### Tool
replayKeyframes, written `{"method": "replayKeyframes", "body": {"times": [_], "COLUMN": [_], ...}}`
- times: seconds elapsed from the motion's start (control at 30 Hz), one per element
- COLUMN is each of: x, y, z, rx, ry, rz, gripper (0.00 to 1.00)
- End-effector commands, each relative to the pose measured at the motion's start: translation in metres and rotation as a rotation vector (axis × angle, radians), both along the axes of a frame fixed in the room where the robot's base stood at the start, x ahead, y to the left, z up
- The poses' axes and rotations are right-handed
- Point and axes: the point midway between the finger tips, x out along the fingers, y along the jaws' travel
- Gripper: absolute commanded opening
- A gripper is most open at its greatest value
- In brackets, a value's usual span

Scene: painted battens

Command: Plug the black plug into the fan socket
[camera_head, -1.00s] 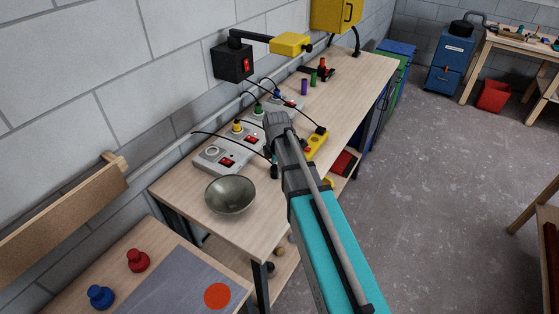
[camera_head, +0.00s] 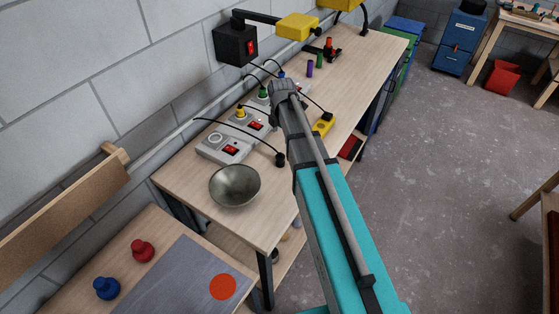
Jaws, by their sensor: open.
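A black plug (camera_head: 280,160) on a black cord lies on the wooden bench beside my arm, right of the grey socket units. A second black plug (camera_head: 327,116) lies at a yellow block farther back. Grey socket units with red switches stand in a row along the wall. The nearest one (camera_head: 222,148) has a bare round socket; a yellow plug (camera_head: 241,112) and a green plug (camera_head: 263,92) stand farther along. I cannot tell which socket is the fan's. My gripper (camera_head: 282,86) is open over the bench, beyond the near black plug; its fingertips are hard to make out.
A metal bowl (camera_head: 234,186) stands at the bench's near end. A black switch box (camera_head: 236,44) with an arm and yellow head (camera_head: 297,27) is on the wall. Purple and green pegs (camera_head: 310,68) stand farther back. A lower table holds red and blue knobs (camera_head: 107,288).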

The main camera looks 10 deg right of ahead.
Motion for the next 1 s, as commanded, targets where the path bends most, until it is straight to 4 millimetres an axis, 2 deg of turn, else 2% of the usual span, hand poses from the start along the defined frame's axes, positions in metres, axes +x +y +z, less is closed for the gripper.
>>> {"method": "replayKeyframes", "body": {"times": [1.0], "x": [0.000], "y": [-0.003], "z": [-0.072], "rx": [0.000], "ry": [0.000], "rz": [-0.006], "gripper": [0.91]}}
